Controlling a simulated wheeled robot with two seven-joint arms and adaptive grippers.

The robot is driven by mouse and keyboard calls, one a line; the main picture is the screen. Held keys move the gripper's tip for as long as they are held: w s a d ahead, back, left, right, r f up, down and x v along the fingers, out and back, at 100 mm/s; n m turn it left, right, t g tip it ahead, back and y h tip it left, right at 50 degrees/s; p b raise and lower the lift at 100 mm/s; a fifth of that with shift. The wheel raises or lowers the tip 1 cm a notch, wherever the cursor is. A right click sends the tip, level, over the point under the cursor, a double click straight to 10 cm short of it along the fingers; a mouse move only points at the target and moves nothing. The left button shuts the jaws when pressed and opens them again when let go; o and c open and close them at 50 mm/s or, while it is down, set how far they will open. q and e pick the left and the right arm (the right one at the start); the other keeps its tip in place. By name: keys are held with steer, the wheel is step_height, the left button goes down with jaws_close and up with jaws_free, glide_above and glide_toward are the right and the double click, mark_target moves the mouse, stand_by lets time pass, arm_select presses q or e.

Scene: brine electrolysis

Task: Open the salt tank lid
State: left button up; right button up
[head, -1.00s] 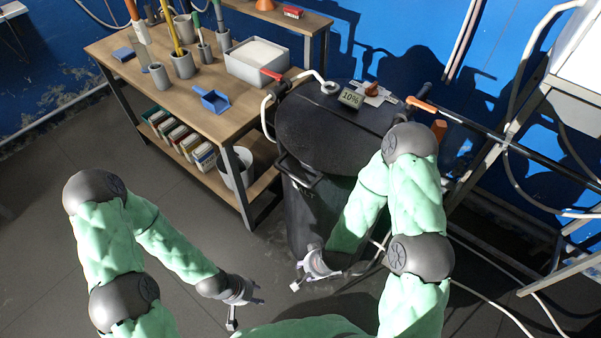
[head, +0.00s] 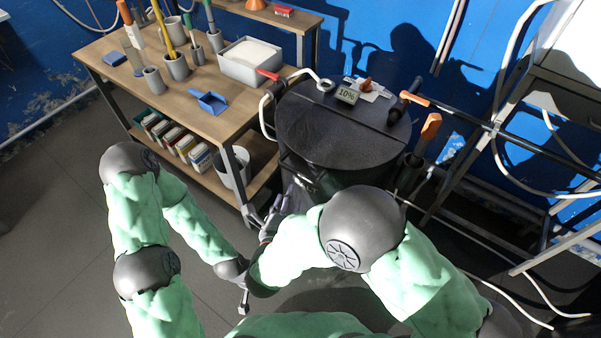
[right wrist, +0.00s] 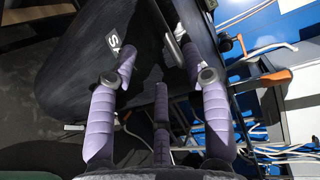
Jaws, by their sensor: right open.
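The salt tank (head: 315,170) is a dark round drum. Its black lid (head: 335,130) lies flat and closed on top. My right gripper (head: 276,210) is open and empty at the tank's front left side, below the lid's rim. In the right wrist view, my open right gripper (right wrist: 158,62) faces the dark tank wall (right wrist: 75,75) with a white-lettered label. A thin bar, perhaps the lid handle (right wrist: 174,42), shows between its fingertips; I cannot tell contact. My left gripper (head: 243,300) hangs low near the floor, partly hidden by my right arm.
A wooden workbench (head: 160,85) with tools and a white-filled tray (head: 251,66) stands left of the tank. A metal frame (head: 500,130) with hoses stands at right.

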mark_target(297, 174)
steer(key=b+x, duration=0.2)
steer(key=x, duration=0.8)
steer(key=shift+w+d+b, duration=0.1)
steer(key=shift+w+b, duration=0.25)
steer(key=shift+c, duration=0.3)
jaws_close()
